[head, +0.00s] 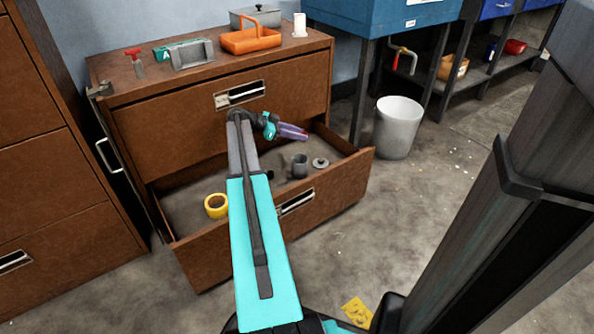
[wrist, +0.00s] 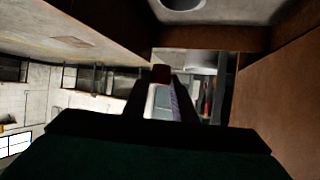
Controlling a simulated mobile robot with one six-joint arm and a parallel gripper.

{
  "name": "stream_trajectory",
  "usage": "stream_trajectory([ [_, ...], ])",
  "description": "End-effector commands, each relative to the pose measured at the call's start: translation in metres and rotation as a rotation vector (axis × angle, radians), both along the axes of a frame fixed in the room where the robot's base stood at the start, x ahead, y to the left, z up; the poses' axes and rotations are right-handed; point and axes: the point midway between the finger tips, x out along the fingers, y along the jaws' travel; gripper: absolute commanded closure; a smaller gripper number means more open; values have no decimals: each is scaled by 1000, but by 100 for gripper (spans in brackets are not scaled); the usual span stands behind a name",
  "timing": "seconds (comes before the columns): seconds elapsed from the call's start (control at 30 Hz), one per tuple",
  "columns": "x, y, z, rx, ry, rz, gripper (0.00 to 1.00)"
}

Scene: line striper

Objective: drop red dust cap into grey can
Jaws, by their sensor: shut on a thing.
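The red dust cap (wrist: 161,74) is between the fingertips of my gripper (wrist: 160,84) in the wrist view, and the jaws are shut on it. In the head view my gripper (head: 293,131) reaches right over the open lower drawer, above its contents; the cap is too small to make out clearly there. The grey can (head: 299,167) stands upright inside the drawer, below and apart from my gripper. A round grey rim (wrist: 183,4) shows at the top edge of the wrist view; I cannot tell for sure that it is the can.
The open drawer (head: 335,185) also holds a yellow tape roll (head: 216,206) and a small grey lid-like piece (head: 320,163). An orange tote (head: 250,39) and other items stand on the cabinet top. A pale bin (head: 398,128) stands on the floor by the blue bench (head: 385,17).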

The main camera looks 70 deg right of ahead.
Motion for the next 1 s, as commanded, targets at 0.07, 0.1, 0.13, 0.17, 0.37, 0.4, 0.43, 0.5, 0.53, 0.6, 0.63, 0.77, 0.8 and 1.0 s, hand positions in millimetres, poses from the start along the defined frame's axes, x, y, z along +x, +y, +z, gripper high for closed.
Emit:
stream_trajectory([
  [0.07, -5, -3, -1, -1, 0, -15, 96],
  [0.1, -7, -3, -1, 0, 0, -18, 96],
  [0.13, -7, -3, -1, -1, 0, -19, 96],
  [0.17, -7, -3, -1, 0, 0, -20, 96],
  [0.37, -7, -3, -1, 0, 0, -18, 96],
  [0.4, -7, -3, -1, 0, 0, -18, 96],
  [0.43, -7, -3, -1, 0, 0, -18, 96],
  [0.5, -6, -3, -2, 0, 0, -17, 96],
  [0.53, -6, -2, -3, 0, 0, -17, 96],
  [0.6, -6, -2, -5, 0, 0, -17, 96],
  [0.63, -6, -2, -7, 0, 0, -17, 96],
  [0.77, -6, -2, -15, 1, 1, -16, 96],
  [0.8, -6, -2, -18, 1, 1, -16, 96],
  [1.0, -5, -2, -36, 1, 1, -16, 96],
])
